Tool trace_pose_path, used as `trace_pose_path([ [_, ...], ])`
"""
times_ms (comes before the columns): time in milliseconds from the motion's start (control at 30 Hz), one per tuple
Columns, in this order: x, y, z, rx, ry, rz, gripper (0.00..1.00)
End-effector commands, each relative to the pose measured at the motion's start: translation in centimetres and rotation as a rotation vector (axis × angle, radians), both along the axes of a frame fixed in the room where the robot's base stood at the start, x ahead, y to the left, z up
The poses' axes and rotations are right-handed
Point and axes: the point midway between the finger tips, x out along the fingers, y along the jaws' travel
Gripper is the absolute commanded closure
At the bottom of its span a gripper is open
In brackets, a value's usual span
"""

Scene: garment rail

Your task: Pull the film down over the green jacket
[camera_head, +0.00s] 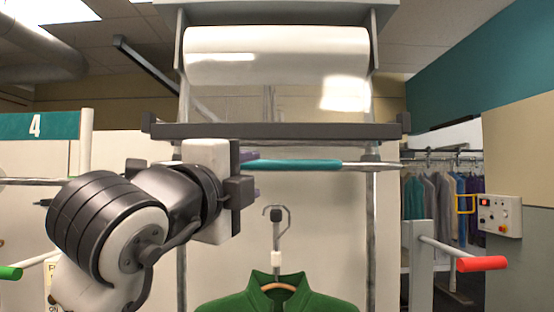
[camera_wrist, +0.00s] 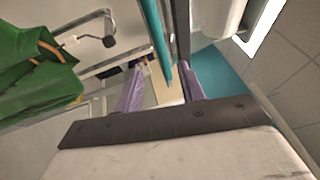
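The green jacket (camera_head: 278,297) hangs on a hanger (camera_head: 278,225) at the bottom centre; it also shows at the left of the wrist view (camera_wrist: 35,75). The pale film roll (camera_head: 277,55) is mounted high above it. Below the roll runs a teal grip on a thin horizontal rod (camera_head: 291,164), above the jacket; the teal grip also shows in the wrist view (camera_wrist: 158,45). My gripper (camera_head: 253,173) is at the grip's left end, its purple fingers apart. In the wrist view the teal grip lines up with the gap between the fingers; I cannot tell how deep it sits.
A dark crossbar (camera_head: 275,131) runs just above the teal grip, close to my gripper. A post with a red-ended peg (camera_head: 480,264) stands at the right.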

Motion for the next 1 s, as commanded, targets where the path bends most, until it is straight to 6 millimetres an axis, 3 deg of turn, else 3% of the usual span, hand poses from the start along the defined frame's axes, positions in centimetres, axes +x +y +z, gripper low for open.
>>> trace_pose_path([
  [300,6.3,-2.6,1.7,-0.005,0.002,-0.003,0.60],
  [500,9.1,-3.9,2.1,-0.005,0.001,-0.003,0.60],
  [700,10.3,-4.3,2.1,-0.004,-0.002,-0.001,0.60],
  [1000,10.4,-4.4,2.1,-0.004,-0.003,-0.001,0.63],
])
